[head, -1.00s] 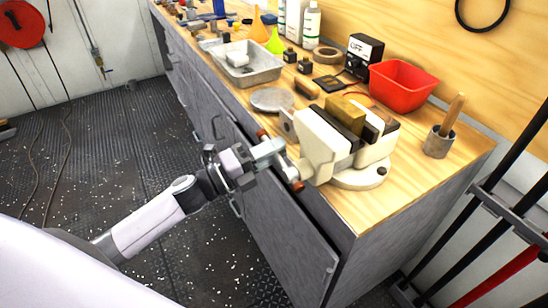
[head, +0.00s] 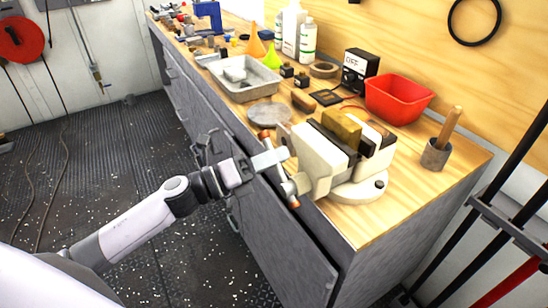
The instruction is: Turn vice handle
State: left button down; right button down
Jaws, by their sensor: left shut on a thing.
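The cream vice (head: 318,172) stands on the near right corner of the wooden workbench, with a brass-coloured block (head: 341,125) between its jaws. Its bar handle (head: 286,183) has orange ends and crosses the screw at the vice's front, over the bench edge. The bar slants from upper left to lower right. My left gripper (head: 270,159) reaches in from the left and is shut on the vice handle, on its upper part below the upper orange end. The fingers hide part of the bar. My right gripper is not in view.
Behind the vice are a red bin (head: 398,92), a grey cup with a wooden-handled tool (head: 436,155) and a small black box (head: 357,70). A metal tray (head: 243,93) and a round disc (head: 270,113) lie left of it. Grey cabinet fronts run below the bench.

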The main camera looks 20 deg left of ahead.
pick_arm(q)
jog(key=shift+s+f, duration=0.1)
jog(key=shift+f, duration=0.05)
jog(key=c, duration=1.2)
grip_release()
jog(key=shift+c, duration=0.2)
jog(key=shift+o, duration=0.2)
jog(key=shift+s+a, duration=0.15)
jog(key=r+b+v, duration=0.1)
jog(key=v, duration=0.6)
jog(key=shift+f+b, duration=0.4)
